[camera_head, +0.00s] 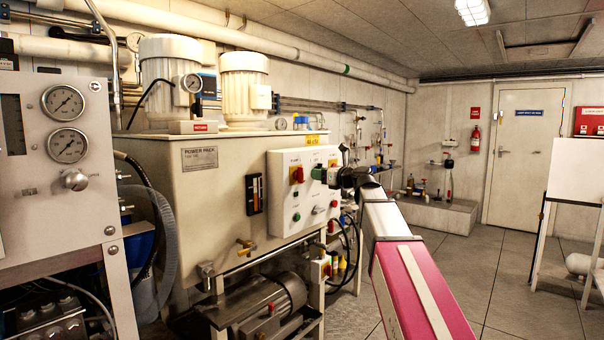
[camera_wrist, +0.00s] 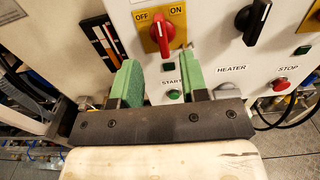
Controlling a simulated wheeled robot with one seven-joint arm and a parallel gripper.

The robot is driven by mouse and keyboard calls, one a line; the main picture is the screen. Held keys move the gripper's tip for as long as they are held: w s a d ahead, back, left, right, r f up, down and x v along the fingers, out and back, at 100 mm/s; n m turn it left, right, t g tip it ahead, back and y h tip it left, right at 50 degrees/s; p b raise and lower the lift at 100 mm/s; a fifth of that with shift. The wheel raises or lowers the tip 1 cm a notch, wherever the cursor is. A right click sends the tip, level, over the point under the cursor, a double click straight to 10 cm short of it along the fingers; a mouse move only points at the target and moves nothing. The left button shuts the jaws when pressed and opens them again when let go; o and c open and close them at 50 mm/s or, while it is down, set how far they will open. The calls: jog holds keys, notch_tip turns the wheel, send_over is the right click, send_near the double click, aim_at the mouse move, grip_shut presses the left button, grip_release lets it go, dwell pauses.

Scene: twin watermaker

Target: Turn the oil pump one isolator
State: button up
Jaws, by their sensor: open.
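A red rotary isolator handle on a yellow plate marked OFF and ON shows on the white control panel in the wrist view (camera_wrist: 165,35). It also shows in the head view (camera_head: 297,174). The handle stands nearly upright; I cannot read a label that names its pump. My gripper (camera_wrist: 163,82) is open and empty, with its two green fingertips apart. In the wrist view they appear below the handle, one to each side, and the handle is not between them. In the head view my gripper (camera_head: 322,174) is in front of the panel, right of the isolator, and hides part of the panel.
A beige power pack tank (camera_head: 200,185) stands to the left. Open floor (camera_head: 480,270) lies to the right.

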aim_at(303, 171)
jog(key=x, duration=0.8)
jog(key=shift+w+a, duration=0.2)
grip_shut()
